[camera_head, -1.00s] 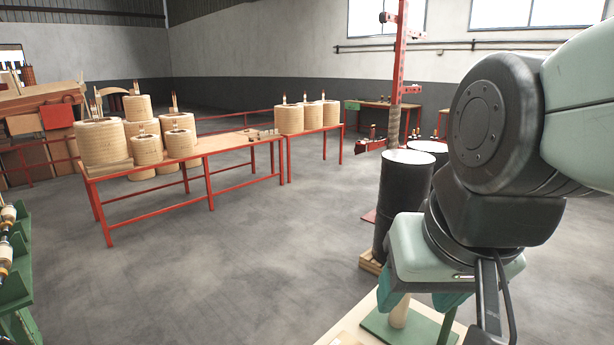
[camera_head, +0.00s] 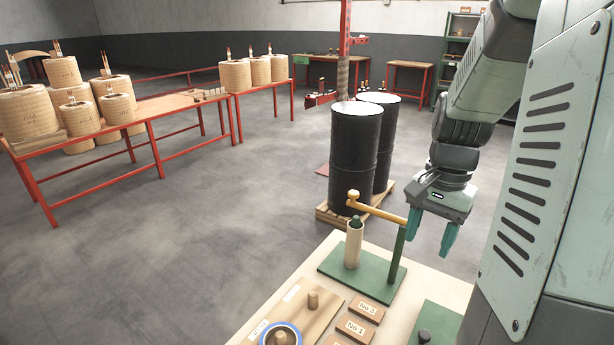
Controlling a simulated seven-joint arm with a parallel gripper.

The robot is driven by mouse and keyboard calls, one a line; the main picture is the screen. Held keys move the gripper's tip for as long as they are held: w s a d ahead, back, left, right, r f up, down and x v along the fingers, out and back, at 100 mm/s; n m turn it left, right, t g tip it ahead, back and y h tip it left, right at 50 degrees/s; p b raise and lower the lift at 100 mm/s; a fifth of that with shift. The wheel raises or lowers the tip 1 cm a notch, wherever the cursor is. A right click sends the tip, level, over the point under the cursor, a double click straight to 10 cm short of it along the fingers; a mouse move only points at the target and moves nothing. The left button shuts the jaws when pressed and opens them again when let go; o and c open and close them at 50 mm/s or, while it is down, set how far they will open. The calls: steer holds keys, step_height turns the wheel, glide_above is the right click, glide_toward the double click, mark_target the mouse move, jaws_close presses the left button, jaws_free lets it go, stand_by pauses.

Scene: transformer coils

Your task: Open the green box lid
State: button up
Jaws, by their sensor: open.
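A flat green surface (camera_head: 446,322) with a dark round knob (camera_head: 425,335) shows at the bottom edge, partly cut off and partly hidden behind my arm. It may be the green box with its lid, but too little shows to tell. My gripper (camera_head: 431,232) hangs with its teal fingers pointing down, apart and empty. In the picture it is above the green surface and just right of a green post.
The pale worktable (camera_head: 290,282) holds a green base (camera_head: 338,262) with a post, a yellow arm (camera_head: 375,208) and a pale cylinder (camera_head: 353,243). Wooden label blocks (camera_head: 355,329) and a wooden board (camera_head: 313,322) lie in front. Black drums (camera_head: 355,155) stand behind.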

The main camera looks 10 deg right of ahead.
mark_target(426, 334)
steer(key=s+d+f+m+y, duration=0.2)
steer(key=d+f+m, duration=0.2)
steer(key=f, duration=0.3)
steer(key=s+d+f+m+y, duration=0.2)
steer(key=d+f+m, duration=0.15)
steer(key=f, duration=0.35)
steer(key=x, duration=1)
steer(key=shift+w+d+f, duration=0.1)
steer(key=shift+f, duration=0.05)
steer(key=shift+c, duration=0.5)
jaws_close()
